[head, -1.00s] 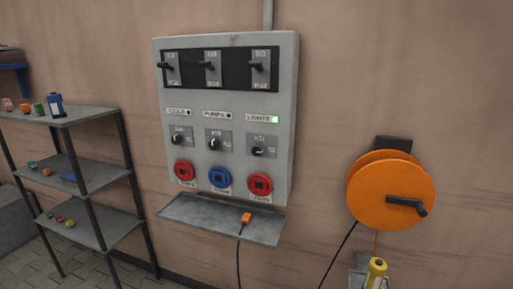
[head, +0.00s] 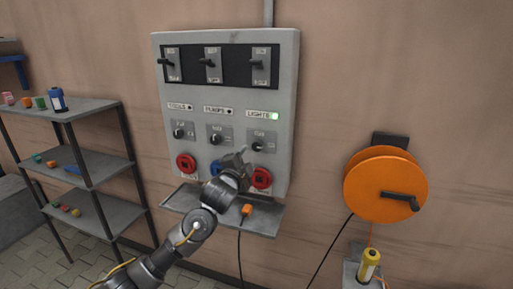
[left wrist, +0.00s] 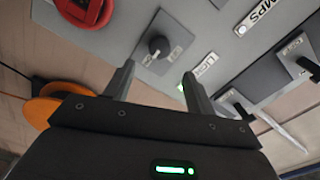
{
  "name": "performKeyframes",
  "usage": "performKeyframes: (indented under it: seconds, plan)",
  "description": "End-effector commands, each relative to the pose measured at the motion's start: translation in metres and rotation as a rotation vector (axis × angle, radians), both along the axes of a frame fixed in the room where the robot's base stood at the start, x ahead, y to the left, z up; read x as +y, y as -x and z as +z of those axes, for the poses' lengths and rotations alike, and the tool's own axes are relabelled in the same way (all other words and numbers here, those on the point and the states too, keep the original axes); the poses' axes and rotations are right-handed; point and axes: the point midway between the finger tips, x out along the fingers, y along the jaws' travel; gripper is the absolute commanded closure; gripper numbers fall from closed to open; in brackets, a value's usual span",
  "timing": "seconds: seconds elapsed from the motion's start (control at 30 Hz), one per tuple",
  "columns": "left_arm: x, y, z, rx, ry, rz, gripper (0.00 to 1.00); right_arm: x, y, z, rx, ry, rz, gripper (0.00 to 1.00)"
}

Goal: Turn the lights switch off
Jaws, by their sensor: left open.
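The grey control panel (head: 287,110) hangs on the wall with columns labelled TOOLS, PUMPS and LIGHTS. In the right column, the LIGHTS label (head: 257,114) has a lit green lamp (head: 275,116). Below it is a black rotary switch (head: 258,147); it also shows in the left wrist view (left wrist: 157,46). Above it is a black lever (head: 249,66) pointing left. My left gripper (head: 243,163) is in front of the panel's lower right, just below the rotary switch. In the left wrist view the fingers (left wrist: 157,73) are apart and empty, apparently clear of the switch. My right gripper is out of view.
Red and blue sockets line the panel's bottom, the right red one (head: 262,178) beside my gripper. A grey shelf (head: 268,220) with an orange plug (head: 247,210) juts out below. An orange cable reel (head: 375,185) is at right, a shelf rack (head: 95,158) at left.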

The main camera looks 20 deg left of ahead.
Motion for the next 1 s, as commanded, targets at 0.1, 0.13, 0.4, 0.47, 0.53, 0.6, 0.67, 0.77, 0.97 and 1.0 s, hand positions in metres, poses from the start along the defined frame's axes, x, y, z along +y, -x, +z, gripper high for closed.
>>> performKeyframes:
  seconds: [0.1, 0.13, 0.4, 0.47, 0.53, 0.6, 0.67, 0.77, 0.97, 1.0]
  plan:
    - [-0.002, -0.02, 0.003, 0.003, -0.001, 0.001, 0.45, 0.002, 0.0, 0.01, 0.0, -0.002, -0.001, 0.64]
    - [-0.002, -0.026, 0.004, 0.003, -0.001, 0.001, 0.45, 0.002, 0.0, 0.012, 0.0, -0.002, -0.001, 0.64]
    - [-0.004, -0.071, 0.002, 0.004, 0.0, 0.001, 0.45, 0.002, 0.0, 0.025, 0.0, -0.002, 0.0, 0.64]
    - [-0.004, -0.078, 0.002, 0.003, 0.0, 0.001, 0.45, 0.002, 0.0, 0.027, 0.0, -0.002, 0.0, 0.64]
    - [-0.005, -0.085, 0.001, 0.003, 0.001, 0.001, 0.45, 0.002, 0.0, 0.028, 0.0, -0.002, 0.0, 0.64]
    - [-0.005, -0.089, 0.001, 0.003, 0.001, 0.001, 0.45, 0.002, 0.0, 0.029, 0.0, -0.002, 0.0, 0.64]
    - [-0.005, -0.092, 0.001, 0.001, 0.001, 0.001, 0.45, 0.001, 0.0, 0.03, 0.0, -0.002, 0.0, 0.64]
    - [-0.006, -0.095, 0.0, 0.001, 0.001, 0.001, 0.45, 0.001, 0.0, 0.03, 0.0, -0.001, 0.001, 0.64]
    - [-0.006, -0.095, -0.001, 0.001, 0.001, 0.0, 0.45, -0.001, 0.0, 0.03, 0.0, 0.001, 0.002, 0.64]
    - [-0.006, -0.095, -0.001, 0.001, 0.001, 0.0, 0.45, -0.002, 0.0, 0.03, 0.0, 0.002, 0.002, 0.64]
